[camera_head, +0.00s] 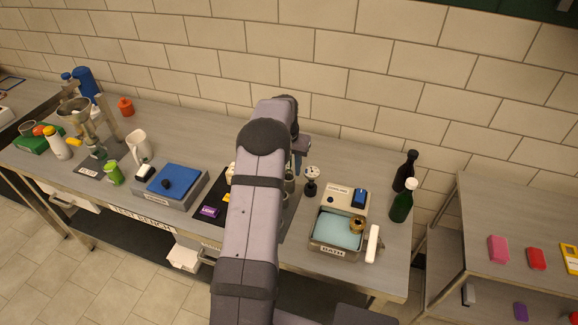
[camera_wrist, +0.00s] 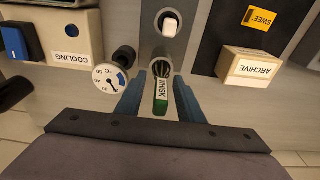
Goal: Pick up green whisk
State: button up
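The green whisk (camera_wrist: 161,104) shows in the wrist view, with a green handle, a white "WHISK" label and its wire end pointing away into a grey holder (camera_wrist: 150,55). My gripper (camera_wrist: 160,86) is open, with its blue fingers on either side of the whisk. A narrow gap shows between each finger and the handle, so they look apart from it. In the head view my gripper (camera_head: 298,160) is over the middle of the bench; my arm hides much of that area, and I cannot make out the whisk there.
A dial gauge (camera_wrist: 110,79) stands close to the left finger in the wrist view. A cooling box (camera_wrist: 72,40) is left, an archive block (camera_wrist: 250,66) right.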

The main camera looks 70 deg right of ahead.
jog(key=shift+f, duration=0.25)
jog(key=shift+c, duration=0.6)
grip_shut()
jog(key=shift+r, duration=0.1)
